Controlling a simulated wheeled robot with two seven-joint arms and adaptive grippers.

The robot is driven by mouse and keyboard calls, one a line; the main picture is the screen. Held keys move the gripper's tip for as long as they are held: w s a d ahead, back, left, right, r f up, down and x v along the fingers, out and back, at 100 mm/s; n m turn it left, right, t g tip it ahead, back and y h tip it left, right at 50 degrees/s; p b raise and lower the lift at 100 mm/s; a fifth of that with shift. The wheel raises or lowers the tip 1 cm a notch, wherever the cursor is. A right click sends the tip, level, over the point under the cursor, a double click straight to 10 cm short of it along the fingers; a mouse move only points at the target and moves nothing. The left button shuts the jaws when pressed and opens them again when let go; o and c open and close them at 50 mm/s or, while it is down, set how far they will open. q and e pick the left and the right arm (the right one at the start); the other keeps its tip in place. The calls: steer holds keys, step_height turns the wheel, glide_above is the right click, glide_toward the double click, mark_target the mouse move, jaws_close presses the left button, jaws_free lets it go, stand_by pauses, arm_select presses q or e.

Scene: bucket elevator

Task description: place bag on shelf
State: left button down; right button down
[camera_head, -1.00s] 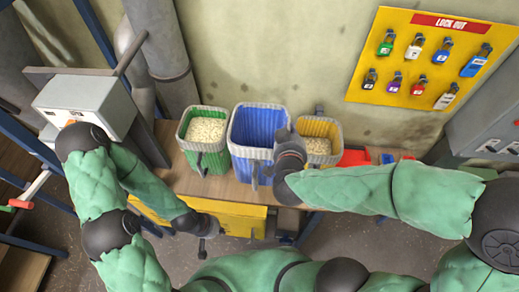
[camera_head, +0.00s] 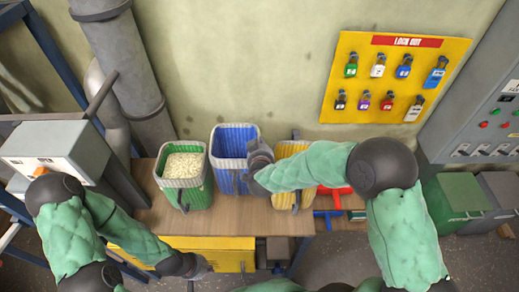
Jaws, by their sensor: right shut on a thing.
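Three open bags stand in a row along the wooden bench top (camera_head: 230,222). The green bag (camera_head: 183,195) on the left and the yellow bag (camera_head: 286,195) on the right hold pale or yellowish grains. The blue bag (camera_head: 226,172) in the middle shows a bare blue inside. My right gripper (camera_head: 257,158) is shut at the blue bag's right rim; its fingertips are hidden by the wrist. I cannot tell whether the blue bag touches the bench. My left gripper (camera_head: 195,270) is low, in front of the bench, away from the bags; its fingers are unclear.
A grey machine (camera_head: 55,145) stands at the left and large pipes (camera_head: 125,60) run behind. A yellow lockout board (camera_head: 385,110) with several padlocks hangs on the wall. Red and blue items (camera_head: 330,190) lie right of the yellow bag. Grey and green bins (camera_head: 455,200) stand at the right.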

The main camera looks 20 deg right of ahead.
steer(key=shift+w+f, duration=0.15)
steer(key=shift+f, duration=0.75)
steer(key=shift+w+f, duration=0.1)
steer(key=shift+f, duration=0.85)
steer(key=c, duration=1.8)
jaws_free()
steer(key=shift+s+f, duration=0.1)
steer(key=o, duration=0.4)
